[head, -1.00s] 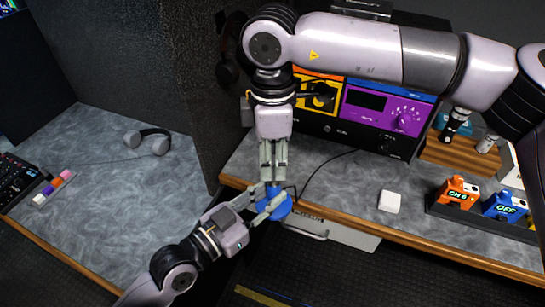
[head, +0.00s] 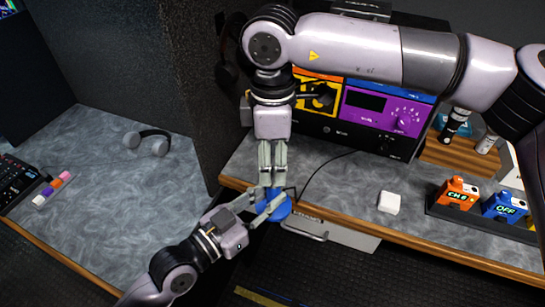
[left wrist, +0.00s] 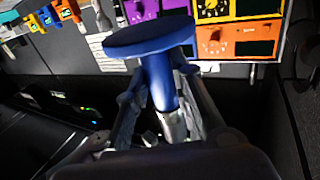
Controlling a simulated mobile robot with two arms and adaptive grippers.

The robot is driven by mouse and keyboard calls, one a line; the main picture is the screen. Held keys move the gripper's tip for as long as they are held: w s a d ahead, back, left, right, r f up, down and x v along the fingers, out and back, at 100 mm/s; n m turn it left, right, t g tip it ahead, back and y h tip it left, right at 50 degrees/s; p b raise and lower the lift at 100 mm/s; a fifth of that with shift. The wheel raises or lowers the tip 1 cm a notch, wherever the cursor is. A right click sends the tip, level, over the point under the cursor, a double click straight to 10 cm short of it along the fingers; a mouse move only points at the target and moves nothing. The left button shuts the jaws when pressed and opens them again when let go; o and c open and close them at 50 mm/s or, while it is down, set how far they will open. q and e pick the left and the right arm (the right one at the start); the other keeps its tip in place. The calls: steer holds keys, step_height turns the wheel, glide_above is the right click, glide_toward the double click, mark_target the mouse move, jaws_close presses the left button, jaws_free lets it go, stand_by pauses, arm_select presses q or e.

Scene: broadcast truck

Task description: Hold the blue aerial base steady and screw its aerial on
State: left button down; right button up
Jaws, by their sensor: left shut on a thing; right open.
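The blue aerial base (head: 280,211) has a round disc with a blue stem. It is held just off the front edge of the right counter. In the left wrist view the base (left wrist: 150,38) fills the middle, its stem between my left fingers and a silvery part at the stem's end. My left gripper (head: 262,209) is shut on the base. My right gripper (head: 272,184) points down from above, right over the base, its fingers open but close together. I cannot make out a separate aerial; the right fingers may hide it.
The right counter (head: 340,190) carries a white block (head: 389,203), orange (head: 457,193) and blue (head: 504,207) units in a dark tray, and a purple-panelled rack (head: 385,110). A dark partition (head: 190,90) stands at left. Headphones (head: 147,141) lie on the left counter.

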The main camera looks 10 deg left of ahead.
steer(key=shift+s+r, duration=0.1)
steer(key=shift+r, duration=2.15)
steer(key=shift+c, duration=0.4)
